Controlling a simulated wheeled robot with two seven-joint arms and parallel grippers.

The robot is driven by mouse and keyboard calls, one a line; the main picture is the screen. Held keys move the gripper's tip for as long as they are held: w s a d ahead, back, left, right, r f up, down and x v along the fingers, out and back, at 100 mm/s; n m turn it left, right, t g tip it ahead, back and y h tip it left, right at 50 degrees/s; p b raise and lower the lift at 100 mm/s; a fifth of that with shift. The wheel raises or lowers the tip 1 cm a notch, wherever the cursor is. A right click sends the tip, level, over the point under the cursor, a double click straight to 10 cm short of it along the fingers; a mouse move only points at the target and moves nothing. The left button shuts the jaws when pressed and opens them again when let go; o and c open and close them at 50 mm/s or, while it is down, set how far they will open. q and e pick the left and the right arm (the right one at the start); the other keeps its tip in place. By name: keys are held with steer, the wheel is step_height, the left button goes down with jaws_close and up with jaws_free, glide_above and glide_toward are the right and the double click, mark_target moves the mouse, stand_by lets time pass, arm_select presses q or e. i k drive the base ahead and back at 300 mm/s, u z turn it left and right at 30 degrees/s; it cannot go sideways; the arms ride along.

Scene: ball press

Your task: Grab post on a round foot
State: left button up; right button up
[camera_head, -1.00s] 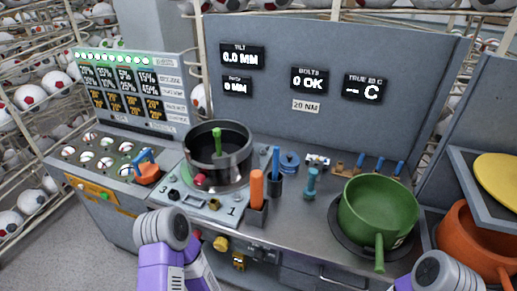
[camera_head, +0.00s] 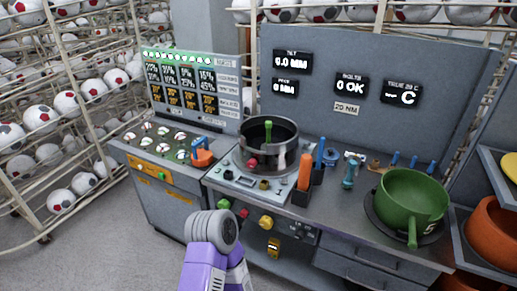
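A small teal post (camera_head: 349,173) with wider ends stands upright on the grey worktop, between a blue-handled tool in a dark holder (camera_head: 319,158) and the green pan; it looks like the post on a round foot. A green upright post (camera_head: 268,130) also shows inside the round metal pot (camera_head: 266,153), its lower end hidden by the pot wall. One purple and grey arm of mine rises at the bottom, well short of the teal post. Its gripper is not visible, and my other gripper is out of view.
A green pan (camera_head: 408,200) sits to the right, its handle toward the front. An orange-handled tool (camera_head: 305,172) stands in a dark holder. Balls sit in a tray (camera_head: 148,162) at left. An orange pot (camera_head: 492,232) is on the right shelf. Wire ball racks stand behind.

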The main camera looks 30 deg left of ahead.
mark_target(268, 124)
steer(key=u, duration=0.9)
steer(key=i, duration=0.9)
steer(key=z, duration=0.1)
steer(key=k, duration=1)
steer(key=z, duration=0.6)
steer(key=i, duration=0.7)
steer(key=u, duration=1.4)
